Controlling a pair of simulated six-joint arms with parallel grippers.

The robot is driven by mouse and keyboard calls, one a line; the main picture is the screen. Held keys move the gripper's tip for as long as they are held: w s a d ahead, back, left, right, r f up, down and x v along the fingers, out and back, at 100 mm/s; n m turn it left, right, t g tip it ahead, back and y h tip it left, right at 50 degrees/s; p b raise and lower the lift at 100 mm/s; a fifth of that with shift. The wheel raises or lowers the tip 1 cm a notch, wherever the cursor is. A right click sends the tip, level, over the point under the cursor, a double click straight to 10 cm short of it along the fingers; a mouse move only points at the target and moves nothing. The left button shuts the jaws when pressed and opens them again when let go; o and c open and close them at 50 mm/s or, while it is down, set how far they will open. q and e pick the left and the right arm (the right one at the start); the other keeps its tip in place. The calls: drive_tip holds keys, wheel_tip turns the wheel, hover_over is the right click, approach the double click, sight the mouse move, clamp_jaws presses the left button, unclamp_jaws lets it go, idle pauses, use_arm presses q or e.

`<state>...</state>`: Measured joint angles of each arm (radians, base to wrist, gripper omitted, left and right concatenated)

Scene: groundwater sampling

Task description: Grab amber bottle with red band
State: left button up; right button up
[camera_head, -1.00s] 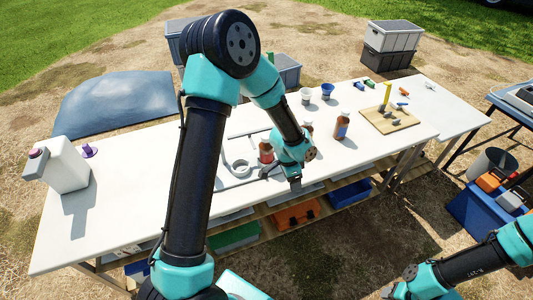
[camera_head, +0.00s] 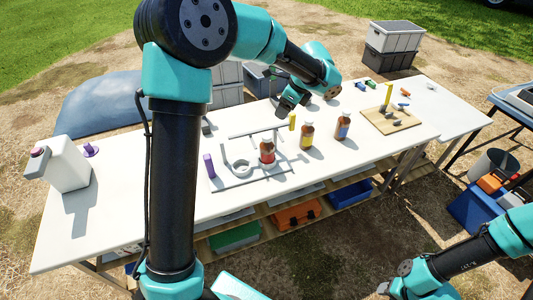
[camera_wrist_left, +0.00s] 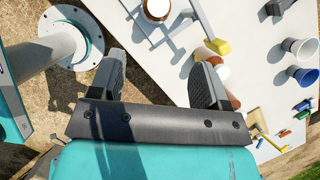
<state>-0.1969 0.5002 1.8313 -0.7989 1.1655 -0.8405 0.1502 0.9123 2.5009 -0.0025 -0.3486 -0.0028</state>
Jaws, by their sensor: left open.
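The amber bottle with the red band (camera_head: 267,152) stands upright on the white table in the head view, beside a pale grey ring within a grey rod frame (camera_head: 255,181). It has a white cap. My left gripper (camera_head: 290,106) is open and empty, above the table behind and right of this bottle, apart from it. Its spread fingers also show in the left wrist view (camera_wrist_left: 155,65), where a white-capped bottle (camera_wrist_left: 157,10) sits at the top edge; its band is not clear. My right gripper (camera_head: 385,289) is only partly visible at the bottom, its jaws unclear.
An amber bottle with a yellow band (camera_head: 307,136) and one with a blue band (camera_head: 343,126) stand to the right. A white jug (camera_head: 62,165) stands far left. The table's front left is clear.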

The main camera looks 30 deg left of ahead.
sight(268, 136)
use_arm(q)
drive_tip(key=x, duration=1.2)
drive_tip(key=shift+f, duration=0.2)
drive_tip(key=shift+x, duration=2.55)
drive_tip(key=shift+s, duration=0.1)
drive_tip(key=shift+c, duration=0.2)
clamp_jaws()
